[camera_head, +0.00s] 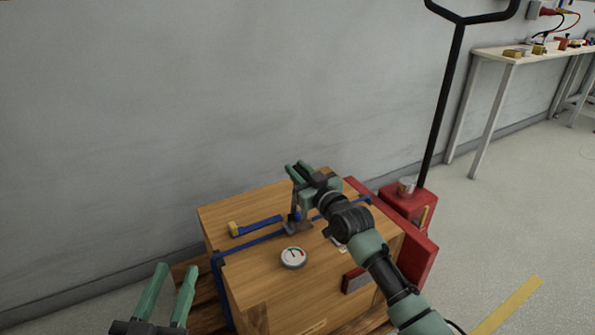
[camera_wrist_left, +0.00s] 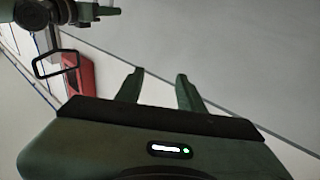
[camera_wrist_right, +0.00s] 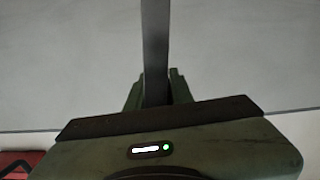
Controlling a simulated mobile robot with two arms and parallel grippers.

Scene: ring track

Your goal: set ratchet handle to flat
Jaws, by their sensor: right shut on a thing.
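The ratchet (camera_head: 297,223) sits on the blue strap (camera_head: 250,244) that runs over the top of a wooden crate (camera_head: 330,268). Its grey handle stands up from the strap, partly hidden by my right gripper. My right gripper (camera_head: 294,170) is shut on the handle above the crate. In the right wrist view the grey handle (camera_wrist_right: 155,50) runs up between the fingers. My left gripper (camera_head: 176,267) is open and empty at the lower left, in front of the crate and apart from it. The left wrist view shows its two fingers spread (camera_wrist_left: 159,75).
A round gauge (camera_head: 293,257) lies on the crate in front of the ratchet. A blue strip with a yellow end (camera_head: 235,229) lies behind the strap. A red pallet jack (camera_head: 411,205) with a tall black handle stands at the right. A wall is behind; a workbench (camera_head: 500,57) stands far right.

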